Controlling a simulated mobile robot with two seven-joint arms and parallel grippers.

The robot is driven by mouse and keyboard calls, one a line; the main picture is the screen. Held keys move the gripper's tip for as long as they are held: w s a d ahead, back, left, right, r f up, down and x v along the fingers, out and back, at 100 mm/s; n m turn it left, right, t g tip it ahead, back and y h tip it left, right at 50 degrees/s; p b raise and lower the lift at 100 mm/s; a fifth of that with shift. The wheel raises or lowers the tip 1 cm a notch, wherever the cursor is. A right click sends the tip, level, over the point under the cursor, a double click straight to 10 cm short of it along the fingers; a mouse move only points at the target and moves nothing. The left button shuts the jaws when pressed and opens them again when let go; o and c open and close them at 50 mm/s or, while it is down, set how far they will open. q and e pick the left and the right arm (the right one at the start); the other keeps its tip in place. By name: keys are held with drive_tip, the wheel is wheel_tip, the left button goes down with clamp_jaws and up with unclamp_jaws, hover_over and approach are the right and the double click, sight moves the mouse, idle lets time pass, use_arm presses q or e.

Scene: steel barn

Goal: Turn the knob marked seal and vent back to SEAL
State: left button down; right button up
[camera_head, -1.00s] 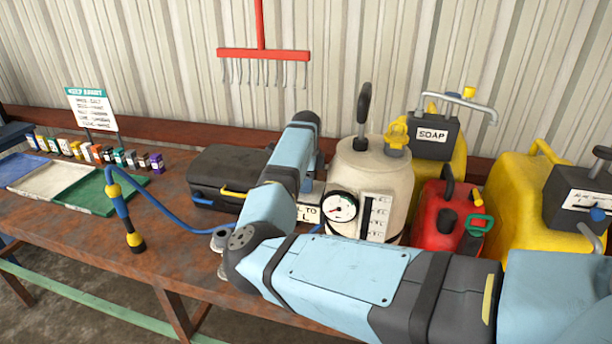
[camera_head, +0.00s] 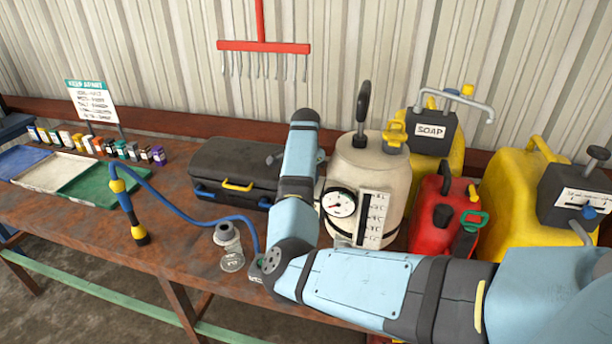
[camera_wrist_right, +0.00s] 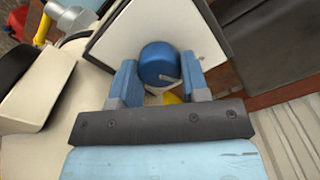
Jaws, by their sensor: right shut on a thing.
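The plate's lettering cannot be read from here. In the head view my right arm covers the knob and the gripper, beside the cream tank (camera_head: 372,170) with a round gauge (camera_head: 339,203). My left gripper is not in view.
A black case (camera_head: 240,165) lies left of my arm. A clear-bottomed grey fitting (camera_head: 229,245) stands near the bench's front edge by my elbow. A red can (camera_head: 432,215) and yellow jugs (camera_head: 515,190) stand on the right.

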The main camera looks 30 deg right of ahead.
drive_tip(key=shift+n, duration=0.7)
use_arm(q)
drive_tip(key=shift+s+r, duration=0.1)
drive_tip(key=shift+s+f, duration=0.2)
use_arm(e)
drive_tip(key=shift+n, duration=0.3)
drive_tip(key=o, duration=0.9)
use_arm(q)
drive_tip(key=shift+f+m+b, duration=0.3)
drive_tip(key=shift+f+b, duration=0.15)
drive_tip(key=shift+b, duration=0.45)
use_arm(e)
drive_tip(key=shift+r, duration=6.95)
